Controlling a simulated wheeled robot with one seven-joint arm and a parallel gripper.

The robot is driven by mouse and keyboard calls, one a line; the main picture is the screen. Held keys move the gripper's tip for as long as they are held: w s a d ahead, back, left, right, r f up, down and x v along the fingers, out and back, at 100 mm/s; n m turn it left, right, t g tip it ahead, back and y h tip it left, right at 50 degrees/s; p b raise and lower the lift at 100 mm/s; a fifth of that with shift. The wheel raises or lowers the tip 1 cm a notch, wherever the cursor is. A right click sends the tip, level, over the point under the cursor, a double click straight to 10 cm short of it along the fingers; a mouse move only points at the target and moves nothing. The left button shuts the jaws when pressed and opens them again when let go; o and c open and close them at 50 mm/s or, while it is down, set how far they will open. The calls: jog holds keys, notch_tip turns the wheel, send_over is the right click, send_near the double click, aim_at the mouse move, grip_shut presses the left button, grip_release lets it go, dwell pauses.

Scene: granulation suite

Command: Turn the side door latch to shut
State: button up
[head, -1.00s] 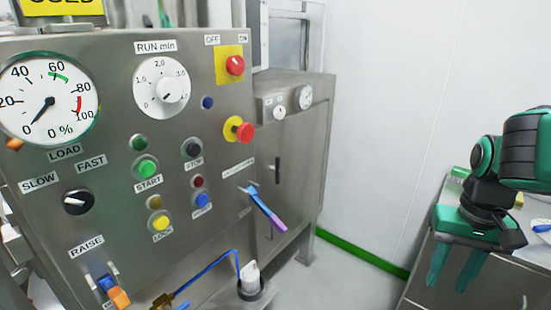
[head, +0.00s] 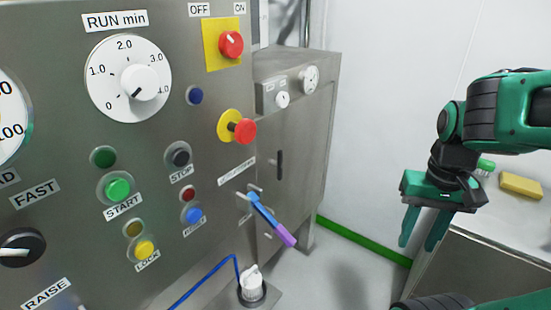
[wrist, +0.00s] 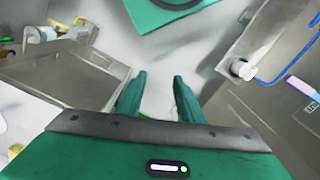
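A lever with a blue and purple grip (head: 270,219) sticks out at the lower right of the steel control panel, slanting down to the right. Its label is too small to read. Its purple end (wrist: 302,88) shows at the right edge of the wrist view. A steel cabinet behind has a dark upright handle (head: 279,165) on its door. I cannot tell for certain which of these is the side door latch. My gripper (head: 422,232) hangs fingers down, well right of both and apart from them. Its two fingers (wrist: 158,82) are parted with nothing between them.
The control panel (head: 70,165) carries dials and buttons, with a red knob (head: 243,131) above the lever. A white knob (head: 252,284) and blue hose stand below. A bench with a yellow block (head: 521,186) is at right. Clear floor lies between.

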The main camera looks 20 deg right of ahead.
jog(key=n+t+y, duration=0.2)
jog(key=n+t, duration=0.2)
jog(key=n, duration=1)
send_near(282, 152)
jog(key=f, duration=0.2)
jog(key=shift+y, duration=0.3)
jog(key=x, duration=1)
jog(key=shift+w+f, duration=0.1)
jog(key=shift+w, duration=0.2)
grip_shut()
